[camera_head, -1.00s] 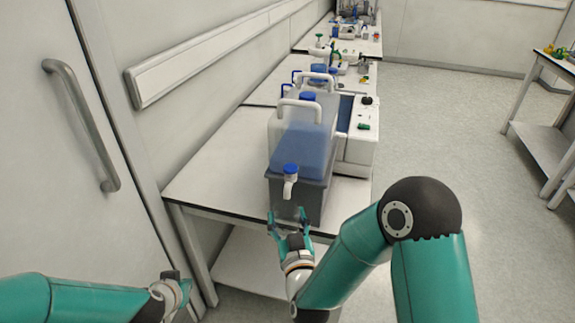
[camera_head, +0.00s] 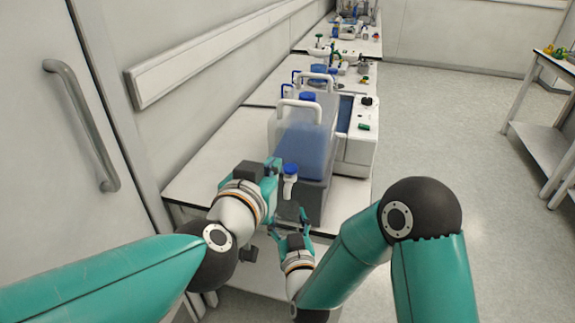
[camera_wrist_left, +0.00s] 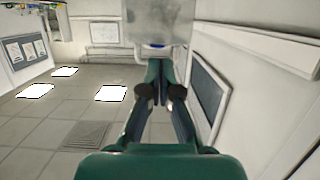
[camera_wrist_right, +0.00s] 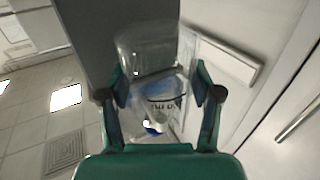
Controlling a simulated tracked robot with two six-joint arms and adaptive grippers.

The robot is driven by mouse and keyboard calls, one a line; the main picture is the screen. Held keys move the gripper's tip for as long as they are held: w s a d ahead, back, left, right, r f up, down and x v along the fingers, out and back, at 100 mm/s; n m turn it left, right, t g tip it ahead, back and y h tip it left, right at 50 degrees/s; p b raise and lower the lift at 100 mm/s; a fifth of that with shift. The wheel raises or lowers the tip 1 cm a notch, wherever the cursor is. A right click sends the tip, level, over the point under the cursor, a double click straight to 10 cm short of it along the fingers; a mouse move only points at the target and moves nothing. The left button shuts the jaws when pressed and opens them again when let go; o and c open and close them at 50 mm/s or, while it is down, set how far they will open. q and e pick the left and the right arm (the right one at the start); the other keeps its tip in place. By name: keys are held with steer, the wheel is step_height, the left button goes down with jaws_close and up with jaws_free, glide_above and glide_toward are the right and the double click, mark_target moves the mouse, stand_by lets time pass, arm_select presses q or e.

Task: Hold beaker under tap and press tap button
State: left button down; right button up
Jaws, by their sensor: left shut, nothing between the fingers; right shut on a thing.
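The tap (camera_head: 289,186) is white with a blue button (camera_head: 290,169) on top, at the front of a blue-tinted water container (camera_head: 305,145). My left gripper (camera_head: 271,167) is shut and empty, just left of the button at about its height. I cannot tell whether it touches it. In the left wrist view, its shut fingers (camera_wrist_left: 162,72) point toward the container, with a bit of blue (camera_wrist_left: 155,46) beyond the tips. My right gripper (camera_head: 293,221) is shut around a clear glass beaker (camera_wrist_right: 148,45), below the tap. The beaker is hard to see in the head view.
The container stands on a grey block (camera_head: 313,202) near the front edge of a white bench (camera_head: 200,182). A white device (camera_head: 360,140) stands behind to the right. A door (camera_head: 60,190) with a handle is on the left.

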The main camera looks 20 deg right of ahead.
arm_select(q)
steer(key=shift+d, duration=0.15)
glide_above(290, 169)
steer(key=s+a, duration=0.1)
step_height(290, 169, down, 3)
steer(key=shift+s+r, duration=0.15)
steer(key=shift+r, duration=0.05)
step_height(290, 169, down, 3)
steer(key=shift+r, duration=0.1)
steer(key=shift+f, duration=0.6)
steer(key=shift+f, duration=0.1)
